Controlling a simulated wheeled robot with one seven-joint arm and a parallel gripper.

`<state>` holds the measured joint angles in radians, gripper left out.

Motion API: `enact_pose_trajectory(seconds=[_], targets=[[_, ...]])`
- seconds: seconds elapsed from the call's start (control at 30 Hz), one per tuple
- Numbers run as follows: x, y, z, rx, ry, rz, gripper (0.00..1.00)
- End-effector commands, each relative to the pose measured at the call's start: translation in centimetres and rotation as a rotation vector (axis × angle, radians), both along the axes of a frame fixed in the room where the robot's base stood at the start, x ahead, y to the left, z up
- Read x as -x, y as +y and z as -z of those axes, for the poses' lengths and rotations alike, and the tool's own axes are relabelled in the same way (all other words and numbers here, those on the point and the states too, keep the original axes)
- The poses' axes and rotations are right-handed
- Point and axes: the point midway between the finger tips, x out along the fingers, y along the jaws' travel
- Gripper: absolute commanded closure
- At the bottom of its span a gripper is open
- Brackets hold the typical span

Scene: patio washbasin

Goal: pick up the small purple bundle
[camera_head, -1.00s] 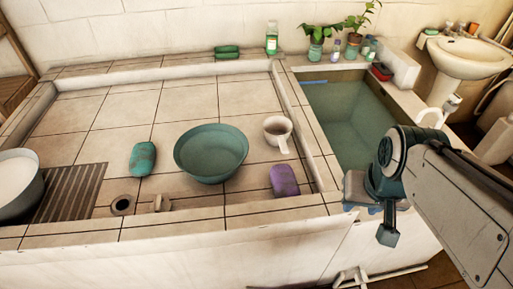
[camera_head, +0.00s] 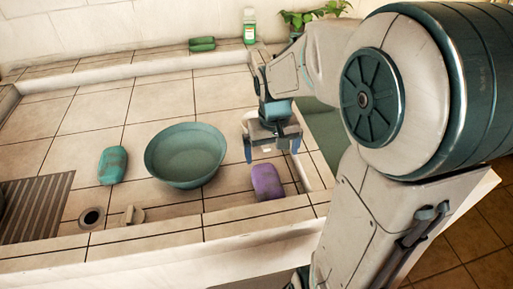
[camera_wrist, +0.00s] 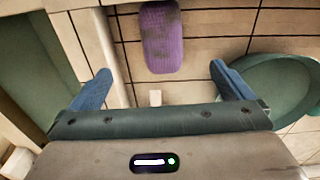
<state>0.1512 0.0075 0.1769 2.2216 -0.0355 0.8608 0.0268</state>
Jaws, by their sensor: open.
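The small purple bundle (camera_head: 267,182) lies on the tiled basin floor near its front right corner. It also shows in the wrist view (camera_wrist: 161,38), at the top, beyond the fingertips and roughly centred between them. My gripper (camera_head: 271,154) is open and points down, just behind the bundle in the head view. Its blue fingers (camera_wrist: 160,82) are spread wide with nothing held between them. The bundle and the fingers appear apart. The white cup is mostly hidden behind my gripper, with a small pale piece (camera_wrist: 155,97) showing between the fingers in the wrist view.
A teal bowl (camera_head: 186,157) stands left of the bundle. A teal oblong bundle (camera_head: 113,165) lies further left, near a drain hole (camera_head: 92,218). The basin's front wall (camera_head: 220,222) and right wall run close to the purple bundle. Green soap (camera_head: 202,44) and a bottle (camera_head: 249,26) stand at the back.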

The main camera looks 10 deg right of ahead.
Motion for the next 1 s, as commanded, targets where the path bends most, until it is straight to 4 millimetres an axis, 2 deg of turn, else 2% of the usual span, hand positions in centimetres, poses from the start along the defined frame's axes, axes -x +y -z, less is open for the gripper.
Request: enact_pose_trajectory(seconds=[0.03, 0.1, 0.3, 0.37, 0.7, 1.0], targets=[[-0.9, 0.0, 1.4, -0.007, 0.019, 0.000, 0.00], [-1.8, 0.0, 2.4, -0.013, 0.033, -0.001, 0.00], [-3.0, -0.1, 4.2, -0.025, 0.054, -0.002, 0.00], [-3.1, -0.1, 4.9, -0.025, 0.057, -0.002, 0.00], [-3.0, -0.2, 11.2, -0.025, 0.058, -0.001, 0.00], [-3.0, -0.2, 13.5, -0.025, 0.056, -0.001, 0.00]])
